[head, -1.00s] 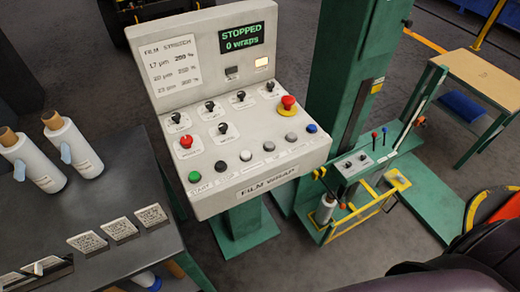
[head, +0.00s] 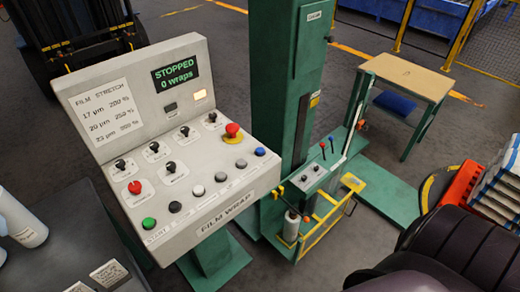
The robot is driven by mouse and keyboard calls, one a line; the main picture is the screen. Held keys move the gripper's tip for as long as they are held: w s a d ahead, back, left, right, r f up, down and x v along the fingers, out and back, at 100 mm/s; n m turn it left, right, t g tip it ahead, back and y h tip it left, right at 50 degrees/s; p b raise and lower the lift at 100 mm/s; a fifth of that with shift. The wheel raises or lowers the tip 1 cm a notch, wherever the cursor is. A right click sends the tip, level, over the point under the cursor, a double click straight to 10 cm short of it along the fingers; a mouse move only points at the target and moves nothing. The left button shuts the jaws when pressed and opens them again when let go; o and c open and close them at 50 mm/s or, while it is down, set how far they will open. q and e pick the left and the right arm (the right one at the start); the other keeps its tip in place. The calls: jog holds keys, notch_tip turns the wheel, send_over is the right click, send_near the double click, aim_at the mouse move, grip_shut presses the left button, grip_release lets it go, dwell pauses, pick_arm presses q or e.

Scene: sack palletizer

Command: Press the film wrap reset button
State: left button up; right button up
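The film wrap control panel (head: 190,180) is a pale grey sloped console on a green post, marked FILM WRAP on its front edge. Its front row holds a green button (head: 148,223), a black button (head: 175,206), a white button (head: 198,190), two grey buttons (head: 220,177) and a blue button (head: 260,151). Most of their labels are too small to read, so I cannot tell which is reset. The display (head: 175,73) reads STOPPED, 0 wraps. Neither of my grippers is in view.
A red mushroom button on yellow (head: 232,130), a red knob (head: 135,187) and several black selectors share the panel. Right of it stand a green mast (head: 285,100) and a yellow-framed film carriage (head: 325,232).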

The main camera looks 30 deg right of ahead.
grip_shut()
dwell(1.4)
